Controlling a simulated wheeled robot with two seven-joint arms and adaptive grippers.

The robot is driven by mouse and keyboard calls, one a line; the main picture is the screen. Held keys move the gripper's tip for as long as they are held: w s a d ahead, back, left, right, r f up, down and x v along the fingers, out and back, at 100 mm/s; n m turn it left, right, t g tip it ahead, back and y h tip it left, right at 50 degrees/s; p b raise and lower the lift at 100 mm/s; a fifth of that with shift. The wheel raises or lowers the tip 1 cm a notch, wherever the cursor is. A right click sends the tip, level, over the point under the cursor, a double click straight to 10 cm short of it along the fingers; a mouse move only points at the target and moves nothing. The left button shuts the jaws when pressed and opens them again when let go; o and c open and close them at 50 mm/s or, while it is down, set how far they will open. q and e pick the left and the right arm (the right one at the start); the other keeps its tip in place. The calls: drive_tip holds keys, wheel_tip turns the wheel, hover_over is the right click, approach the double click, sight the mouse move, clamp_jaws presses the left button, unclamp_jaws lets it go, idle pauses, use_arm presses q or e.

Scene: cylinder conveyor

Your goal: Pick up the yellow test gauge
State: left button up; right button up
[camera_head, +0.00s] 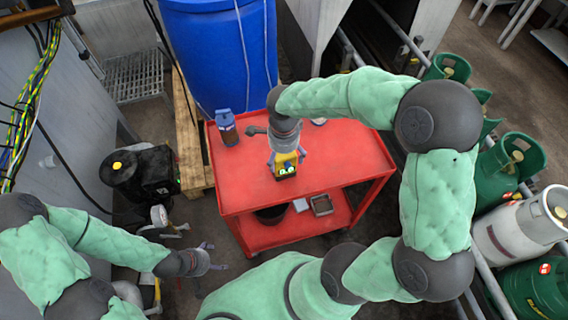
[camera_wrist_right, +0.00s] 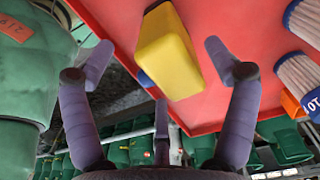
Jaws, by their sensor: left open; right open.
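The yellow test gauge (camera_head: 286,161) stands on the red cart top (camera_head: 345,150), with a dark face and small greenish dials toward the head camera. In the right wrist view its plain yellow body (camera_wrist_right: 169,65) shows between and slightly beyond the fingertips. My right gripper (camera_head: 287,155) is open above the gauge, a finger on each side; in the wrist view its fingers (camera_wrist_right: 158,58) are spread with gaps to the gauge. My left gripper (camera_head: 208,257) is open and empty, low and left of the cart, away from the gauge.
A dark blue bottle (camera_head: 227,128) stands at the cart's back left corner. Brush-like pale items with blue ends (camera_wrist_right: 299,78) are at the right in the wrist view. A blue barrel (camera_head: 218,55) is behind the cart, and green gas cylinders (camera_head: 505,165) stand to the right.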

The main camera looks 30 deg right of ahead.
drive_tip(key=f, duration=0.1)
drive_tip(key=f+b, duration=0.1)
drive_tip(key=f, duration=0.1)
drive_tip(key=f+b, duration=0.1)
drive_tip(key=f, duration=0.1)
drive_tip(key=shift+d, duration=0.3)
drive_tip(key=c, duration=1.5)
drive_tip(key=shift+r, duration=0.1)
